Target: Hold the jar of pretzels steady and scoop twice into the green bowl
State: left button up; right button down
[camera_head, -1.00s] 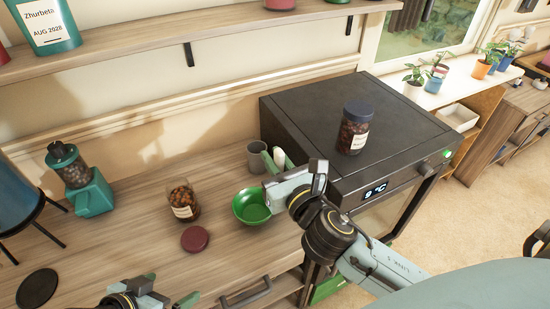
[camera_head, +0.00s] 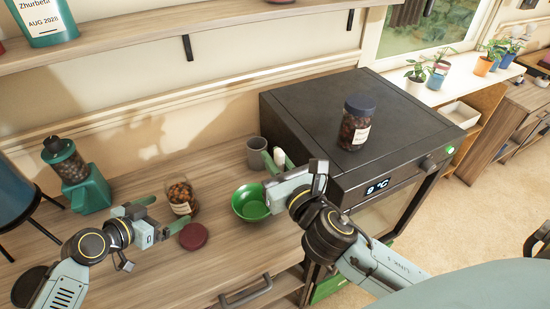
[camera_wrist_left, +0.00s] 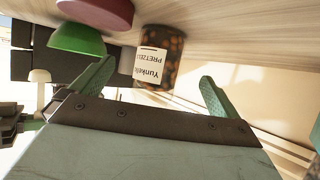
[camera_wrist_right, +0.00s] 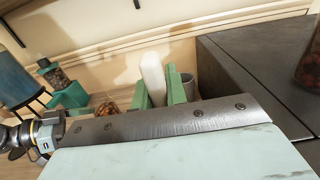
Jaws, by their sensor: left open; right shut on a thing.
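The jar of pretzels (camera_head: 181,197), clear with a white label, stands open on the wooden counter. In the left wrist view the jar (camera_wrist_left: 160,62) shows its label between and beyond the spread fingers. My left gripper (camera_head: 163,214) is open in front of the jar; whether it touches is unclear. The green bowl (camera_head: 250,203) stands empty to the right of the jar. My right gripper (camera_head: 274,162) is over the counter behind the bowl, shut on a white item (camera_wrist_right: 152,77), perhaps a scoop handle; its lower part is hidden.
A dark red lid (camera_head: 193,236) lies in front of the jar. A grey cup (camera_head: 256,151) stands behind the bowl. A black appliance (camera_head: 385,115) with another dark-lidded jar (camera_head: 356,123) on top is at right. A teal grinder (camera_head: 80,178) stands at left.

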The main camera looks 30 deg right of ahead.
aim_at(174, 208)
pick_arm(q)
jog(key=b+x, duration=0.2)
jog(key=x, duration=0.2)
jog(key=shift+f+b, duration=0.2)
jog(key=shift+b, duration=0.15)
jog(key=shift+w+d+f+b, duration=0.35)
jog(key=shift+d+b, duration=0.15)
jog(key=shift+b, duration=0.15)
jog(key=shift+w+d, duration=0.2)
jog(key=shift+d, duration=0.1)
jog(key=shift+c, duration=0.4)
